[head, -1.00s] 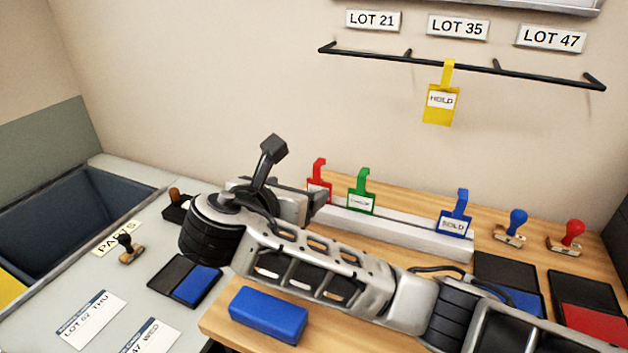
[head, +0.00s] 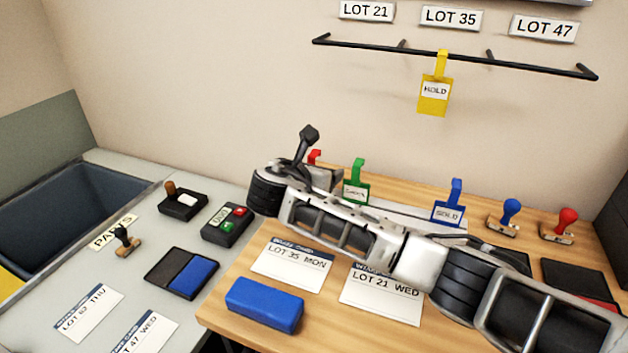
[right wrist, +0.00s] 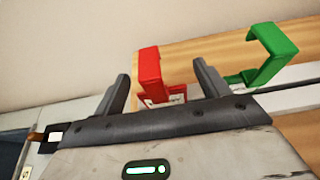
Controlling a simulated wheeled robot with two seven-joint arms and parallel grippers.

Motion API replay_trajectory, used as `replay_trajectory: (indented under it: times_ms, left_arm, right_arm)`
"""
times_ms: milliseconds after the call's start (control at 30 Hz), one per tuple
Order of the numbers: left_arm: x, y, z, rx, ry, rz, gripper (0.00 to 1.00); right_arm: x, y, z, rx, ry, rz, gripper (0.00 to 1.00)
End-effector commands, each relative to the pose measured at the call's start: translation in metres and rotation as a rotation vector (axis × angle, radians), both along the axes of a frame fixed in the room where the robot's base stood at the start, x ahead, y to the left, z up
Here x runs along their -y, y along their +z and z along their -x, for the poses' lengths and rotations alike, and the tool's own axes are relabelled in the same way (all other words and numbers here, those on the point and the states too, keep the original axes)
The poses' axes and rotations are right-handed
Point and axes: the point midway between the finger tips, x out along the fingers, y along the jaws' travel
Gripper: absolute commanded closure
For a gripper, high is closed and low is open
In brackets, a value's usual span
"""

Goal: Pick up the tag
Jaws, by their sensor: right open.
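The red tag (head: 315,156) stands in the pale tag rack at the back of the wooden desk, mostly hidden behind my right arm in the head view. In the right wrist view the red tag (right wrist: 150,75) shows between the two fingers of my open right gripper (right wrist: 161,72). I cannot tell how deep it sits between them. A green tag (head: 357,188) and a blue SOLD tag (head: 447,211) stand further right in the rack. A yellow HOLD tag (head: 433,93) hangs on the black wall rail (head: 455,54). My left gripper is out of view.
Signs LOT 21 (head: 367,11), LOT 35 (head: 450,17) and LOT 47 (head: 543,27) are above the rail. A blue block (head: 264,304) and cards lie at the front. Blue (head: 510,212) and red (head: 566,222) stamps stand right. A dark bin (head: 70,215) is left.

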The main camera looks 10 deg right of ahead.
Motion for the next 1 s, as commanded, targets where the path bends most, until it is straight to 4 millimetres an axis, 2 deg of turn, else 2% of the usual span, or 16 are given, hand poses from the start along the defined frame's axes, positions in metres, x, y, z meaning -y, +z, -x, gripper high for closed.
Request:
replay_trajectory:
  times_ms: [267,433,767,1000]
  left_arm:
    - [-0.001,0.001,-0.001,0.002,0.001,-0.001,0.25]
    - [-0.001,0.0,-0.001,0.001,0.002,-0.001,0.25]
    - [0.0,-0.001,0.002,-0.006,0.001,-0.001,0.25]
    - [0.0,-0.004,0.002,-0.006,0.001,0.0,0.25]
  right_arm:
    - [0.002,-0.002,-0.003,-0.001,0.0,-0.001,0.25]
    - [0.002,-0.002,-0.003,-0.001,0.0,-0.001,0.73]
    - [0.002,-0.001,-0.003,0.0,0.0,0.0,0.73]
    - [0.002,0.018,-0.003,0.003,-0.001,-0.003,0.73]
